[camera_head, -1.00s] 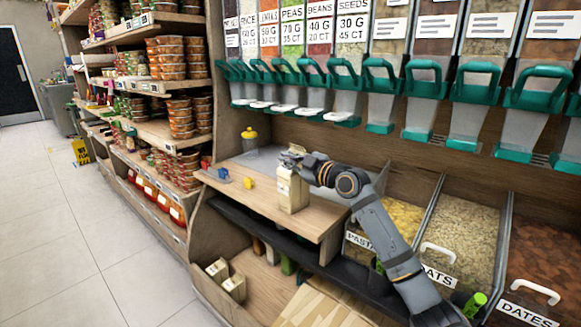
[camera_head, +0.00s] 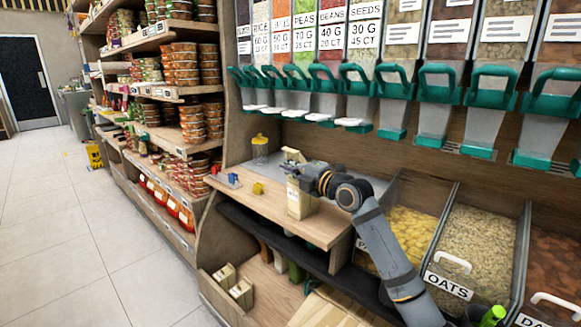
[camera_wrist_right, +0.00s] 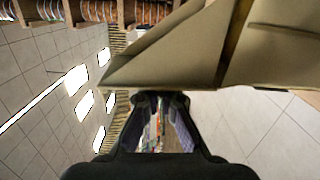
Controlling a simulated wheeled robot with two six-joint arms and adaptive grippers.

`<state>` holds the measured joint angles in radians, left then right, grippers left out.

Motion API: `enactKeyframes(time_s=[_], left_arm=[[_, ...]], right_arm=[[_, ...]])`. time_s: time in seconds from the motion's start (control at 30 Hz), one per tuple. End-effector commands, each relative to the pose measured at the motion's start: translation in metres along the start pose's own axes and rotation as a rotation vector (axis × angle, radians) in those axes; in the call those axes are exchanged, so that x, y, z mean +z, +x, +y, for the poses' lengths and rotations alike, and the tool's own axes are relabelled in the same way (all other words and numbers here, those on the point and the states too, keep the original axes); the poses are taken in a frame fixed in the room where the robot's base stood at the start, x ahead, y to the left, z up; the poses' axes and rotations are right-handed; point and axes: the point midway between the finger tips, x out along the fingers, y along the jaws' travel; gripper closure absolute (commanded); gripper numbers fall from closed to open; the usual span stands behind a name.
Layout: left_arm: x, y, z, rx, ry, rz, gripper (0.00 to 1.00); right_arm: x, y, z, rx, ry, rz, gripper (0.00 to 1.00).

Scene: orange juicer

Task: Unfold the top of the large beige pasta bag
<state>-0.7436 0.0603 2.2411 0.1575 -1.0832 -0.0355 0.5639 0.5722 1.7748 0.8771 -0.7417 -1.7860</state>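The large beige pasta bag (camera_head: 300,202) stands upright on the wooden counter (camera_head: 265,203) in the head view. Its top (camera_head: 293,155) shows just above my right gripper (camera_head: 294,171), which is at the upper part of the bag and covers some of it. In the right wrist view, a folded beige panel of the bag (camera_wrist_right: 170,50) fills the upper middle and right, just beyond the fingertips. My right gripper (camera_wrist_right: 160,100) has a gap between its fingers, through which the background shows. Contact with the bag is unclear. My left gripper is out of view.
A jar with a yellow lid (camera_head: 260,150) stands behind on the counter. Small blue and yellow items (camera_head: 257,188) lie left of the bag. Dispensers with green handles (camera_head: 357,78) hang above. Open bins (camera_head: 410,235) lie to the right. Two small beige bags (camera_head: 240,292) sit on the lower shelf.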

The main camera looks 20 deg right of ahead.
Motion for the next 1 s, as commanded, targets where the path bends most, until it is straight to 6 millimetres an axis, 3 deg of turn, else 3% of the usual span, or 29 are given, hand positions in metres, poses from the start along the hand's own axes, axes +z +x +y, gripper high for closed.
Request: enactKeyframes(time_s=[0.33,0.87,1.0], left_arm=[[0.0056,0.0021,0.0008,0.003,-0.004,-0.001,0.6],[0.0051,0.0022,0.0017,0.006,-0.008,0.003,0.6],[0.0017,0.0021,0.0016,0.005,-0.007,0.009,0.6]], right_arm=[[-0.0055,0.0,-0.0033,-0.001,-0.13,0.001,1.0],[-0.0062,0.0001,-0.0038,-0.002,-0.152,0.0,1.0],[-0.0062,0.0001,-0.0038,-0.001,-0.152,0.0,0.81]])
